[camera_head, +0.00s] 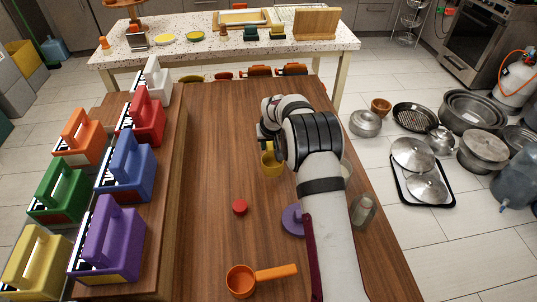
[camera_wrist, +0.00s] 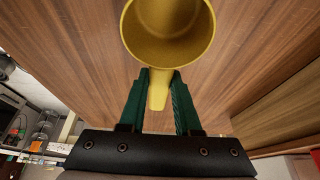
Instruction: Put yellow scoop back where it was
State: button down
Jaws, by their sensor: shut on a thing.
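The yellow scoop (camera_head: 271,163) is beside my arm over the far middle of the brown wooden table, partly hidden by the arm. In the wrist view its round open cup (camera_wrist: 168,30) lies just beyond the fingertips. My gripper (camera_wrist: 160,76) has two green fingers, one on each side of the scoop's handle, and is shut on it. In the head view the fingers are hidden behind the wrist. I cannot tell whether the cup touches the table or is held just above it.
An orange scoop (camera_head: 262,279), a small red round piece (camera_head: 240,207), a purple piece (camera_head: 293,220) and a clear bottle (camera_head: 363,210) are on the table (camera_head: 205,180). Several coloured handled boxes (camera_head: 125,160) stand in rows at the left. The table's left-middle is clear.

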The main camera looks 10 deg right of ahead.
aim_at(268, 154)
jog(key=shift+w+a+f, duration=0.1)
jog(key=shift+a+f, duration=0.1)
jog(key=shift+f, duration=1.9)
jog(key=shift+f, duration=0.15)
jog(key=c, duration=0.6)
grip_release()
